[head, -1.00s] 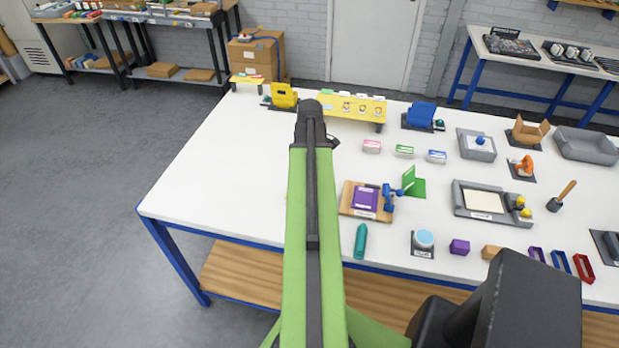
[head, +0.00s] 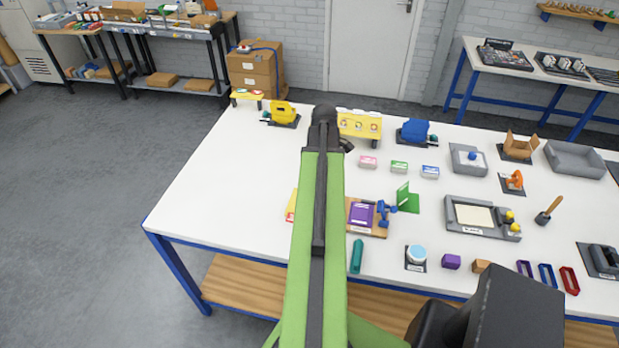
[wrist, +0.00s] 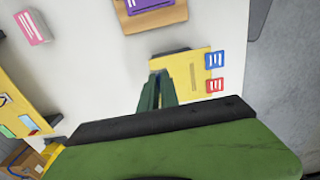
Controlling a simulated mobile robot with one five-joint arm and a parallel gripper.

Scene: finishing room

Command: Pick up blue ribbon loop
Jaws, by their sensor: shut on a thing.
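My gripper (wrist: 158,93) shows in the wrist view as two narrow green fingers close together. A thin dark-blue sliver shows between them, and I take it for the blue ribbon loop; most of it is hidden. A yellow board (wrist: 190,88) with a blue tag (wrist: 215,59) and a red tag (wrist: 215,85) lies below the fingers on the white table. In the head view my arm hides the gripper and most of the yellow board (head: 291,205). A separate blue rectangular loop (head: 547,274) lies at the table's front right.
A purple loop (head: 525,268) and a red loop (head: 569,280) flank that blue loop. A purple booklet on a wooden board (head: 368,228), a teal cylinder (head: 356,256) and a round blue-lidded jar (head: 416,255) stand right of my arm. The table's left part (head: 220,200) is clear.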

